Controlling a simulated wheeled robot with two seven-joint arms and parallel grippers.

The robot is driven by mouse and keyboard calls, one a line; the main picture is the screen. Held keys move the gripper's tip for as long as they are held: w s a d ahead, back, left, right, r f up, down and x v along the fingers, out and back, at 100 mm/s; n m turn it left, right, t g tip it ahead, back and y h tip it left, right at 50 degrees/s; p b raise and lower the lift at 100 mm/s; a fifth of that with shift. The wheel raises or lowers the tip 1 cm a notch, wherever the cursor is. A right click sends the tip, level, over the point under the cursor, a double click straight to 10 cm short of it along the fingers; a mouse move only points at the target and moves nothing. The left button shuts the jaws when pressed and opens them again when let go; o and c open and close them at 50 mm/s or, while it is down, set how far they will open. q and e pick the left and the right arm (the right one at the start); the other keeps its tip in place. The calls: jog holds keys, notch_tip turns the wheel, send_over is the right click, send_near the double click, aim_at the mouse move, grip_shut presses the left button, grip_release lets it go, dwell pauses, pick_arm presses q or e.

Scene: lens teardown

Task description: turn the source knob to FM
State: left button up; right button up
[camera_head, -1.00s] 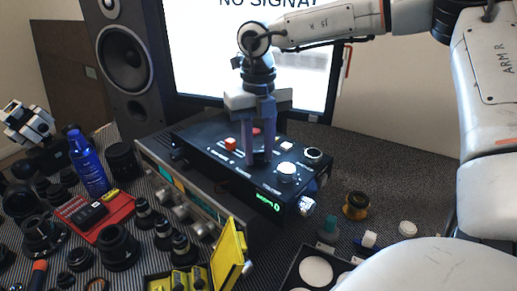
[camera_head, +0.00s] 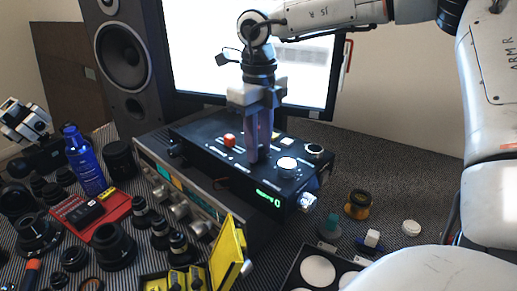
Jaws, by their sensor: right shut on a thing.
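A black box (camera_head: 195,130) with buttons, knobs and small labels on its top panel stands in the middle. A green display (camera_head: 268,197) glows on its front. My right gripper (camera_head: 257,160) points down at the front part of this panel. Its fingers are shut on a small part there, apparently the source knob, which they hide. The labels are too small to read, so FM cannot be made out. A white knob (camera_head: 287,165) stands just right of the fingers and a red button (camera_head: 230,140) to their left.
A silver receiver (camera_head: 200,205) with front knobs is left of the box. A monitor (camera_head: 300,75) and a speaker (camera_head: 122,55) stand behind. Lenses, a blue bottle (camera_head: 84,160) and a red tray (camera_head: 112,212) crowd the left. The mat at right is partly clear.

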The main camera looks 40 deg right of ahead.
aim_at(260, 146)
jog(key=n, duration=0.5)
jog(key=shift+d+n+b, duration=0.1)
jog(key=shift+n+b, duration=0.2)
jog(key=n, duration=0.4)
jog(key=shift+w+n, duration=0.1)
jog(key=shift+n, duration=0.6)
jog(key=o, duration=1)
notch_tip(260, 146, up, 10)
jog(key=shift+r, duration=0.2)
jog(key=shift+f, duration=0.1)
